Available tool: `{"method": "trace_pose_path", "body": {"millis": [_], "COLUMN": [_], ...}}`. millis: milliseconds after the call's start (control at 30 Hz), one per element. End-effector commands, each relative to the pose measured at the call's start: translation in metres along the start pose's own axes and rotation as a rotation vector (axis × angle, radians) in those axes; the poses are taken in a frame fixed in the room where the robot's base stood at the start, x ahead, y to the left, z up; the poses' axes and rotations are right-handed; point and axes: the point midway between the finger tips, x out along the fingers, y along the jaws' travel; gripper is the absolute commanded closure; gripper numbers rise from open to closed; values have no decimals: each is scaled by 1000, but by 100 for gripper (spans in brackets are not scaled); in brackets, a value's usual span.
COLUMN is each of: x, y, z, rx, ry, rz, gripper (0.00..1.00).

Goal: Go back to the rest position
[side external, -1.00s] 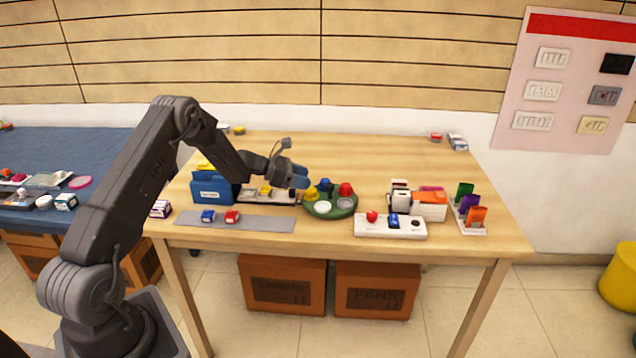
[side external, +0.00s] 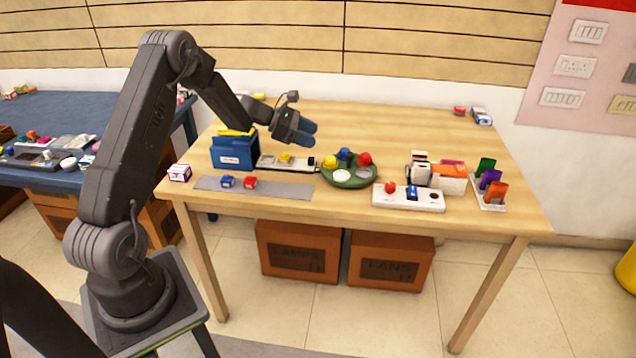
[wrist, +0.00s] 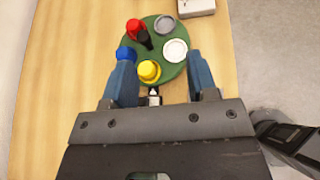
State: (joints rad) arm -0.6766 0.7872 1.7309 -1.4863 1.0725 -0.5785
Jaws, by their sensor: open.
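My gripper (side external: 306,132) is raised above the wooden table, a little left of the green round tray (side external: 358,184). In the wrist view my gripper (wrist: 165,75) has its two blue fingers spread wide with nothing held between them. The green tray (wrist: 177,26) lies below and beyond the fingers. It bears a yellow piece (wrist: 149,71), a blue piece (wrist: 126,54), a red piece (wrist: 134,27), a dark piece, a white disc (wrist: 175,50) and a grey disc.
A blue holder (side external: 232,152) stands at the table's left, by a grey strip (side external: 290,190) with small blue and red blocks. A white base (side external: 430,203), boxes and coloured cards (side external: 496,192) stand right. The table's back is mostly clear.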

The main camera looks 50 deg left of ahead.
Motion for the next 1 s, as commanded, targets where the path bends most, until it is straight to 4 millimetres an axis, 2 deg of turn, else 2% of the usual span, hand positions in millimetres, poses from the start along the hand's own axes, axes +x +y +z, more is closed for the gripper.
{"method": "trace_pose_path", "body": {"millis": [33,200,300,400,533,700,833,1000], "x": [3,3,-4,-16,-37,-72,-100,-130], "y": [-17,-91,-137,-184,-241,-304,-342,-370], "z": [29,104,136,159,177,183,176,161], "rx": [98,466,689,915,1211,1600,1894,2200], "ry": [21,113,164,211,271,353,420,505], "rz": [-49,-235,-337,-430,-541,-662,-736,-798], "gripper": [47,47,47,47,47,47,47,47]}}
